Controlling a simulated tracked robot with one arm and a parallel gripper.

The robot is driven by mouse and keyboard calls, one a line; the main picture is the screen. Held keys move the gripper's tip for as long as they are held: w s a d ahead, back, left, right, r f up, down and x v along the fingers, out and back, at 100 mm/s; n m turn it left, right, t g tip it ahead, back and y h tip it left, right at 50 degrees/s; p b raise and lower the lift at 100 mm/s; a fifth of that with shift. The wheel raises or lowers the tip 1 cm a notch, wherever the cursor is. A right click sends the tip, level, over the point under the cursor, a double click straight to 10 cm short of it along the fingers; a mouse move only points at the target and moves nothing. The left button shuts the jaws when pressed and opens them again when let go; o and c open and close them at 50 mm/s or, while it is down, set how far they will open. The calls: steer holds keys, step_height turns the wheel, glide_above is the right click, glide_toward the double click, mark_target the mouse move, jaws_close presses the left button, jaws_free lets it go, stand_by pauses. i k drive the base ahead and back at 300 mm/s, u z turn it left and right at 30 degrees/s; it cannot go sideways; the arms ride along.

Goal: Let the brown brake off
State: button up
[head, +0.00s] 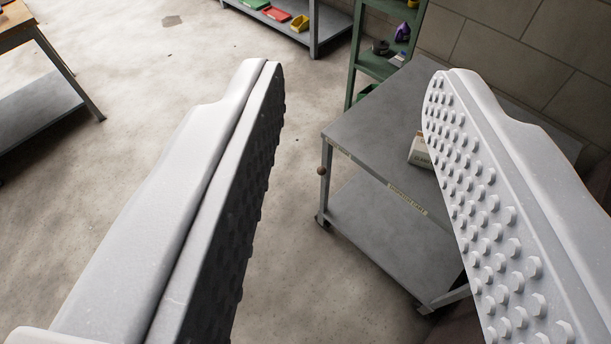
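A small round brown knob (321,171), which looks like the brown brake, sits at the near left corner post of a grey two-shelf cart (365,125). Its exact setting is too small to tell. My gripper (354,78) is open, its two pale fingers with studded inner faces wide apart. Nothing is between the fingers in contact with them. The knob shows in the gap between the fingers, farther off and apart from them. The right finger hides the right part of the cart.
A white box (420,151) stands on the cart's top. A green shelf rack (388,66) stands behind the cart by a block wall. A bench with coloured bins (277,14) is at the back. A wooden-topped table (18,38) is at left. Concrete floor is clear between.

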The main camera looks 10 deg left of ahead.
mark_target(322, 171)
steer(key=u, duration=0.45)
steer(key=i, duration=0.95)
steer(key=z, duration=0.05)
